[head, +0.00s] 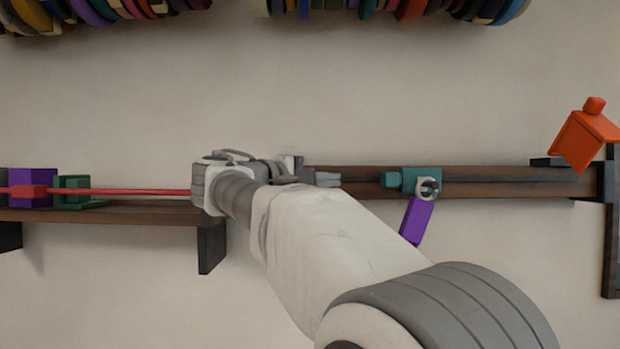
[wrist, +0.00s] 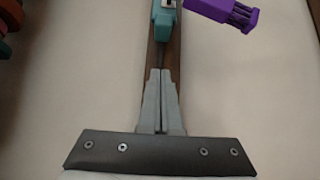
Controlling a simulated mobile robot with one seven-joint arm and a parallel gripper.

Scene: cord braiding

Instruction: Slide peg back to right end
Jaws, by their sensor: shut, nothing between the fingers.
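A teal piece (head: 408,180), which looks like the peg, sits on a dark wooden rail (head: 500,188) with a slot along it, right of the picture's middle. A grey ring (head: 428,188) is on its right part, and a purple block (head: 416,221) hangs tilted below. My gripper (head: 328,179) is left of the teal piece, apart from it, pointing right along the rail. In the wrist view my gripper's fingers (wrist: 162,75) are together and empty over the rail (wrist: 174,62). The teal piece (wrist: 164,28) is straight ahead, with the purple block (wrist: 222,12) beside it.
An orange block (head: 585,138) stands tilted above the rail's right end, by a dark upright frame (head: 611,225). At left, a red cord (head: 130,192) runs past a purple block (head: 32,178) and a green bracket (head: 73,190) above a shelf (head: 130,213). Colourful spools (head: 400,8) hang above.

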